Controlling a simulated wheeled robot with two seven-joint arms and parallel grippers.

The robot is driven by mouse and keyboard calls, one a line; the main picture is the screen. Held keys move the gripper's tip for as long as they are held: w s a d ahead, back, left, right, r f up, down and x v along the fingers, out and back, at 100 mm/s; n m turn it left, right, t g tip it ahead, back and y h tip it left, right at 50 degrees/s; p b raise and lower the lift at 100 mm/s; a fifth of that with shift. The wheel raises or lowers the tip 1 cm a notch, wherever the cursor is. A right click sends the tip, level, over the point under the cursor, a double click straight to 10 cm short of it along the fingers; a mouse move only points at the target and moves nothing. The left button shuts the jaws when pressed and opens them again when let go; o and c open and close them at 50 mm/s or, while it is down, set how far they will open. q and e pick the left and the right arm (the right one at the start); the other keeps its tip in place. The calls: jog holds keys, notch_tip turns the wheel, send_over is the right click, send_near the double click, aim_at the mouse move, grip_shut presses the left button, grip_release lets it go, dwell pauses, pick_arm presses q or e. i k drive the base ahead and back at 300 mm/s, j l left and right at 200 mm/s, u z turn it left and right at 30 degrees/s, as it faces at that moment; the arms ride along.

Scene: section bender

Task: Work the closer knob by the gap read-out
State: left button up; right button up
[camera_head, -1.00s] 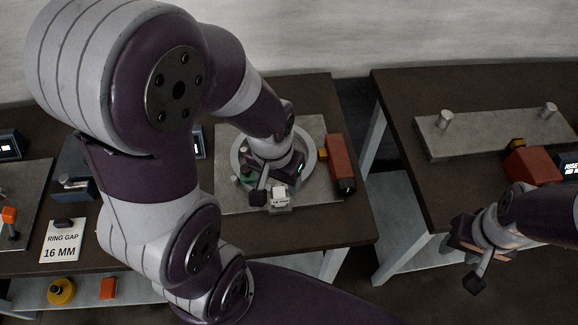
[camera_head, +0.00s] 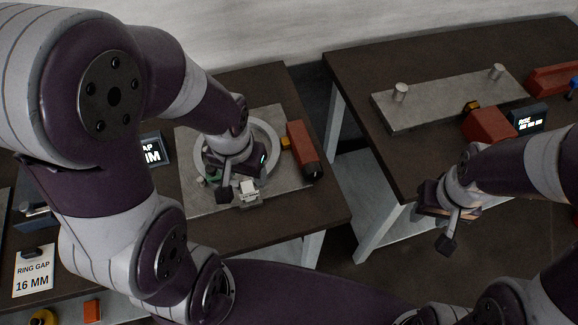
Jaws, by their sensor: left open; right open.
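My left gripper (camera_head: 238,190) is over the grey metal ring (camera_head: 270,137) on its plate, at the ring's near side. It is open; its fingertips and whatever lies between them are largely hidden by the wrist. A small pale block (camera_head: 250,190) shows beside it, and a green part shows just left of it. The gap read-out (camera_head: 152,150) is a dark display partly covered by my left arm; its number cannot be fully read. A card (camera_head: 34,271) reads "RING GAP 16 MM". My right gripper (camera_head: 440,215) is open and empty beyond the right table's front edge. I cannot make out the closer knob for certain.
A red block with a black end (camera_head: 301,146) lies on the plate right of the ring. The right table (camera_head: 350,75) carries a metal plate with two pegs (camera_head: 445,98), a red block (camera_head: 488,125) and a display (camera_head: 528,120). A gap separates the tables.

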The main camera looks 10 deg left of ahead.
aim_at(312, 172)
jog(key=j+u, duration=0.1)
jog(key=u, duration=0.3)
jog(key=k+j+u, duration=0.1)
jog(key=u, duration=0.3)
jog(key=j+u, duration=0.2)
jog(key=u, duration=0.15)
jog(key=j+u, duration=0.1)
jog(key=u, duration=0.3)
jog(key=k+l+u, duration=0.1)
jog(key=l+u, duration=0.2)
jog(key=u, duration=0.15)
jog(key=k+l+u, duration=0.15)
jog(key=l+u, duration=0.15)
jog(key=u, duration=0.2)
jog(key=k+l+u, duration=0.3)
jog(key=k+l, duration=0.95)
